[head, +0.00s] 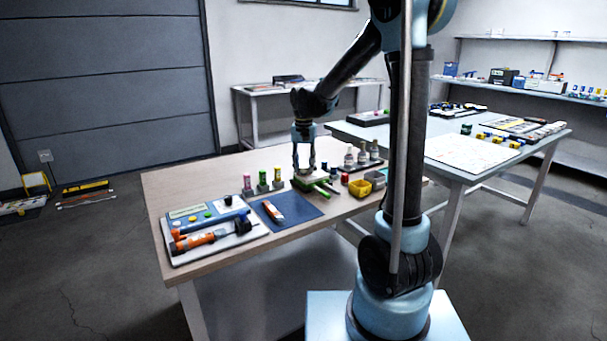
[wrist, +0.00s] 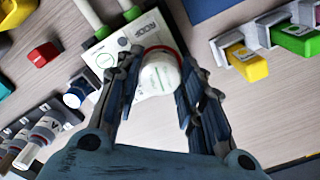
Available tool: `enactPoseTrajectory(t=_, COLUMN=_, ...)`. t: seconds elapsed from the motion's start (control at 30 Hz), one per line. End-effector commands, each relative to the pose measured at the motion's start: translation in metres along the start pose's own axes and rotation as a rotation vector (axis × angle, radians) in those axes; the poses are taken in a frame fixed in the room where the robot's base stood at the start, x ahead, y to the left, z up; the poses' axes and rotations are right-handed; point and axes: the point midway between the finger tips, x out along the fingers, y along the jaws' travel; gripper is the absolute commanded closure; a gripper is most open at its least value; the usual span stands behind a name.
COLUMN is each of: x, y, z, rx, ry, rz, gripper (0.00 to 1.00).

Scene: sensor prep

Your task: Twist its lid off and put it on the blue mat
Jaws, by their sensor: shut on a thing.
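My gripper (head: 304,168) points down over the right half of the wooden table. In the wrist view my gripper (wrist: 157,88) has its fingers on both sides of a white round-topped container (wrist: 160,74), shut on it.
Grey-white bottles (head: 349,157), a red item (head: 345,177) and a yellow bin (head: 360,188) are right of the gripper. A tool tray (head: 195,254) lies left. The mat's right part is bare.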

Motion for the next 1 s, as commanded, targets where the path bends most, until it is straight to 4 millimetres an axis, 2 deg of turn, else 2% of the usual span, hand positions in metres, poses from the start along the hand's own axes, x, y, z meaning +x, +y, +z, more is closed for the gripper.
enactPoseTrajectory(t=1.0, x=-0.012, y=0.0, z=0.0, rx=0.0, ry=0.0, rz=0.0, gripper=0.77)
